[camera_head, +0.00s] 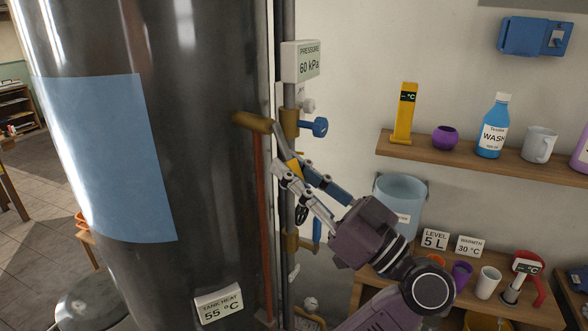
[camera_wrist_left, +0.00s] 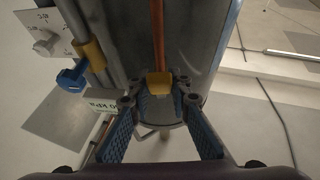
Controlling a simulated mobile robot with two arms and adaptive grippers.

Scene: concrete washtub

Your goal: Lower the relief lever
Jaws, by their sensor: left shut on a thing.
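The relief lever appears to be the grey lever with a yellow end (camera_head: 292,168) that slopes down to the right from a brass fitting (camera_head: 252,122) on the dark tank's side. My left gripper (camera_head: 291,172) reaches in from the lower right and is shut on this lever near its yellow part. In the left wrist view, the yellow part (camera_wrist_left: 158,85) sits between the two blue-padded fingers (camera_wrist_left: 158,104). The fingers partly hide the lever's lower end. My right gripper is in neither view.
The large dark tank (camera_head: 205,200) stands close on the left. Vertical pipes with a blue-handled brass valve (camera_head: 315,127) and a pressure sign (camera_head: 301,61) run beside the lever. A wall shelf (camera_head: 480,163) and a lower bench (camera_head: 465,300) hold bottles and cups on the right.

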